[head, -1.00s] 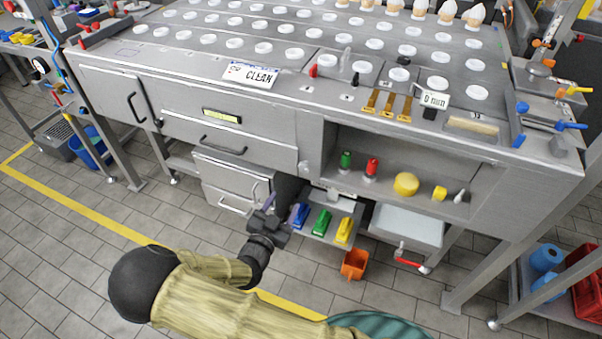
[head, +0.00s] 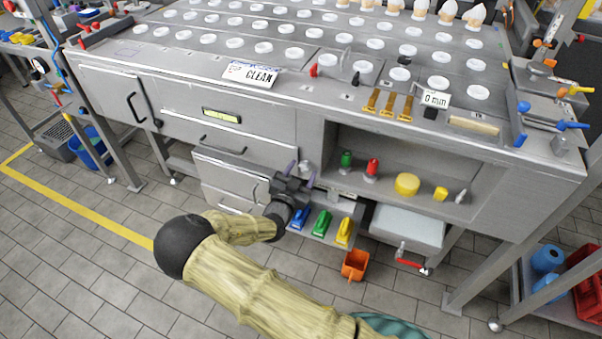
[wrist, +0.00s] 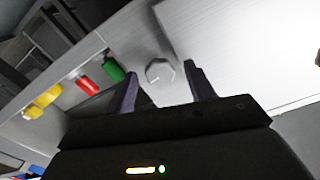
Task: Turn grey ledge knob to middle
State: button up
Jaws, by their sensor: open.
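The grey ledge knob (wrist: 160,72) is a faceted round knob with a short pale mark on its face, on a grey metal panel in the wrist view. In the head view the knob (head: 305,166) shows small at the left end of the shelf opening, partly behind my gripper. My gripper (head: 300,174) is in front of it and below the panel edge. Its two purple-grey fingers are open and empty. In the wrist view the knob appears between the fingertips, slightly beyond them. I cannot tell any contact.
Green (head: 346,160) and red (head: 372,168) knobs and a yellow round one (head: 406,184) sit on the shelf to the right. Blue, green (head: 322,223) and yellow handles are just below my gripper. A drawer cabinet (head: 228,178) is close at left.

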jog(key=c, duration=1)
jog(key=shift+o, duration=0.2)
jog(key=shift+n, duration=0.5)
jog(key=n, duration=0.7)
jog(key=shift+p, duration=0.4)
jog(key=n, duration=0.4)
jog(key=shift+n+p, duration=0.3)
jog(key=shift+p, duration=0.1)
jog(key=shift+n, duration=1.6)
